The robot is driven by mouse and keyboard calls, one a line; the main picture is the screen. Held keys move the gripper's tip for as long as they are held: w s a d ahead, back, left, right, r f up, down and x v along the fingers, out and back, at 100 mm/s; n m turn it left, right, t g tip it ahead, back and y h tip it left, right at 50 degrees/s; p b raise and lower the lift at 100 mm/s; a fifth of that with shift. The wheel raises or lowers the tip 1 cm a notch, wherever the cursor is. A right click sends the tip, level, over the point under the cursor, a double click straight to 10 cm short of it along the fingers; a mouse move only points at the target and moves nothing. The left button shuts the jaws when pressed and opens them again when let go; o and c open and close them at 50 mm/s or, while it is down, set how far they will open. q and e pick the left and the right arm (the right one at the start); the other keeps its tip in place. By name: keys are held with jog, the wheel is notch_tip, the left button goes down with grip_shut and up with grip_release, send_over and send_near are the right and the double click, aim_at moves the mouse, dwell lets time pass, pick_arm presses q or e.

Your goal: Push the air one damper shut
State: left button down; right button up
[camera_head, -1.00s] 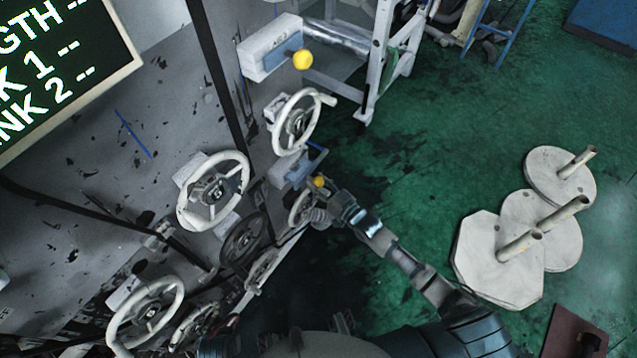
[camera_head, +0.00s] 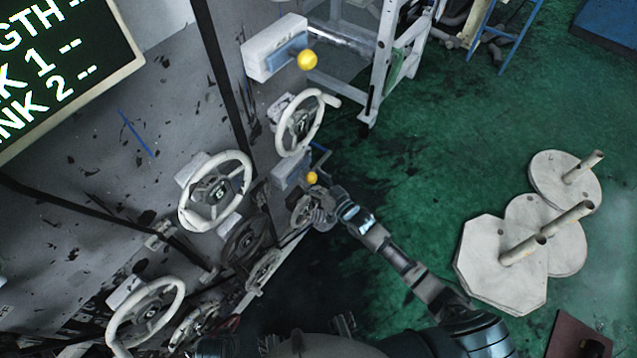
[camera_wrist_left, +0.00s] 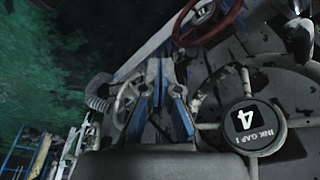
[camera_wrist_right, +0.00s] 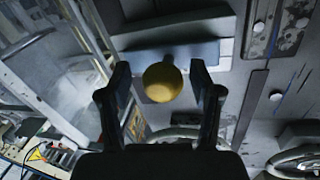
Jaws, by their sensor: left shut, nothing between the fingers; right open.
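A lower damper box (camera_head: 289,172) on the panel carries a lever with a yellow knob (camera_head: 312,177); I cannot read its label. My right gripper (camera_head: 323,207) is just below this knob in the head view. In the right wrist view the yellow knob (camera_wrist_right: 162,82) shows between the open fingers (camera_wrist_right: 160,75), with a gap on each side. A similar upper box (camera_head: 273,48) has its own yellow knob (camera_head: 307,59), apart from the gripper. My left gripper (camera_wrist_left: 163,78) is shut and empty in the left wrist view.
White handwheels (camera_head: 215,190) stick out from the panel, one (camera_head: 301,122) between the two damper boxes. A metal frame (camera_head: 385,60) stands behind. Pale plates with posts (camera_head: 500,265) lie on the green floor at right. Floor between is clear.

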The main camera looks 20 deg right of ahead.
jog(key=v, duration=1.1)
jog(key=shift+s+d, duration=0.2)
jog(key=shift+s, duration=0.1)
jog(key=shift+f, duration=0.1)
jog(key=s+d+f+m+g+h+p, duration=0.1)
jog(key=s+f+g+h+p, duration=0.2)
jog(key=f, duration=0.6)
jog(key=s+d+f+g+h, duration=0.2)
jog(key=s+f, duration=0.2)
jog(key=f, duration=0.5)
pick_arm(q)
jog(key=s+f+p, duration=0.2)
jog(key=s+f, duration=0.2)
jog(key=f, duration=1.1)
jog(key=shift+s+a+p, duration=0.2)
jog(key=shift+p, duration=0.2)
pick_arm(e)
jog(key=s+f+g+h, duration=0.1)
jog(key=s+f+g, duration=0.2)
jog(key=s+f, duration=0.2)
jog(key=s+f+g+h, duration=0.1)
jog(key=s+f+g, duration=0.2)
jog(key=s, duration=0.8)
jog(key=s+f+g+h, duration=0.1)
jog(key=s+f+g, duration=0.2)
jog(key=s+f, duration=0.3)
jog(key=shift+s+a+f, duration=0.4)
jog(key=shift+s+a, duration=0.05)
jog(key=shift+s, duration=0.55)
